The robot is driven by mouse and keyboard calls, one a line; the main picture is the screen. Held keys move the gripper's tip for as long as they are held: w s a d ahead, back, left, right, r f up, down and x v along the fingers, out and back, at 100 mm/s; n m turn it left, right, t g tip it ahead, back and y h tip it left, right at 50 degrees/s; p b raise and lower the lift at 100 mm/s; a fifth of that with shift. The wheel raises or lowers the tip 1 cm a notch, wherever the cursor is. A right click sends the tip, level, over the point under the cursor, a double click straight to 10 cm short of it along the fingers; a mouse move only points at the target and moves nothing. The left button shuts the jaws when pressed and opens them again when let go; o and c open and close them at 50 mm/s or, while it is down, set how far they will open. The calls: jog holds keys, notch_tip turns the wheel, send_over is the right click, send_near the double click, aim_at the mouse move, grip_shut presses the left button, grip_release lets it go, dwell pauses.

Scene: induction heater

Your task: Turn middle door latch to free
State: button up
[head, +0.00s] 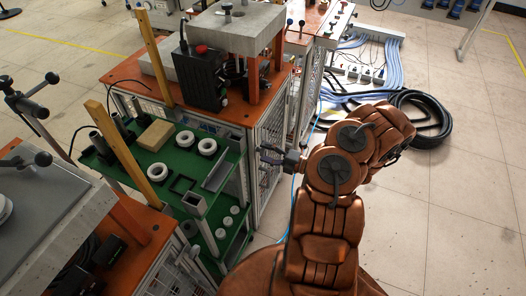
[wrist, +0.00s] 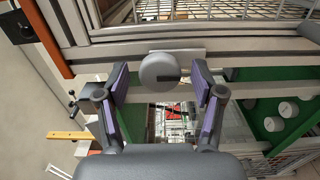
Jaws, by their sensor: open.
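My gripper (wrist: 158,80) is open, with one finger to the left of the knob and one to the right. Gaps show between the knob and both fingers. In the head view, my gripper (head: 268,155) is beside the right side of the bench frame, close to the mesh panels. The knob cannot be made out there.
A green shelf (head: 170,187) with white rings and a wooden block stands left of my gripper. A mesh panel (wrist: 215,14) lies above the knob in the wrist view. Black hoses (head: 425,115) coil on the floor behind my arm.

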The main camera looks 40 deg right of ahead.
jog(key=v, duration=1)
jog(key=shift+s, duration=0.2)
jog(key=shift+d, duration=0.15)
